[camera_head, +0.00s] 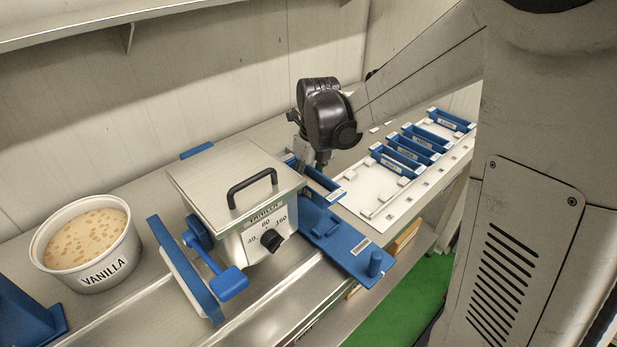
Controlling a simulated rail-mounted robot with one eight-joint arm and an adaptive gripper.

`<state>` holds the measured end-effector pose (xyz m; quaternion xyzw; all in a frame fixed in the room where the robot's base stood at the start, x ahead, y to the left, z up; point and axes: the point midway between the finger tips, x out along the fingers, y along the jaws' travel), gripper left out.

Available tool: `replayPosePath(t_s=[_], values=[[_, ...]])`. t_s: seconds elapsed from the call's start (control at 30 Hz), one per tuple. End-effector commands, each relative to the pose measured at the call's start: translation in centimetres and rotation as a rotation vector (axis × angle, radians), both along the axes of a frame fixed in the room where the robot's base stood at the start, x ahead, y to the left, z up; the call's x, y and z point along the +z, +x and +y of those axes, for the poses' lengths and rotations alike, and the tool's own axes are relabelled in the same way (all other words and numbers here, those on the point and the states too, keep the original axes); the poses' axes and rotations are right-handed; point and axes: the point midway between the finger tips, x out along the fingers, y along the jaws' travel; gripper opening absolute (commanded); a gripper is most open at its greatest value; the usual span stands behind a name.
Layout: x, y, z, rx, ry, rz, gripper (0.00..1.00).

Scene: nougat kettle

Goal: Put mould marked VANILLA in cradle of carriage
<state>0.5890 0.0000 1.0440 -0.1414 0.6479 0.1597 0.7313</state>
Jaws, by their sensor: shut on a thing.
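My gripper (308,160) points down just behind and right of the kettle. It is shut on a blue mould (321,179), a narrow trough partly hidden by the gripper and the kettle; I cannot read its label. The blue carriage (333,232) is a flat plate with an upright knob and a small label, running out beside the kettle's right side. The held mould is at the carriage's rear part. I cannot tell whether it rests in the cradle, which is largely hidden.
The lidded metal kettle (228,185) has a dial and a blue lever. A white tub marked VANILLA (88,243) stands at left. A white rack (385,211) at right holds several blue moulds (398,161), with bare room at its near end. A shelf (90,22) hangs above.

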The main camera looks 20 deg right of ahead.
Motion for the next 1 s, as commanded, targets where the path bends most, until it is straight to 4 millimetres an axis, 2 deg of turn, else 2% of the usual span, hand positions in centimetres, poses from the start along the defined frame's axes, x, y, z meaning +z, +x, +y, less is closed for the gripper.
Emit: replayPosePath(t_s=[0.27,0.8,1.0], values=[[-1.8,0.0,0.0,0.001,0.0,0.0,0.1],[-7.4,0.0,0.0,0.002,0.0,0.0,0.1],[-8.6,0.0,0.0,0.002,0.0,0.0,0.1]])
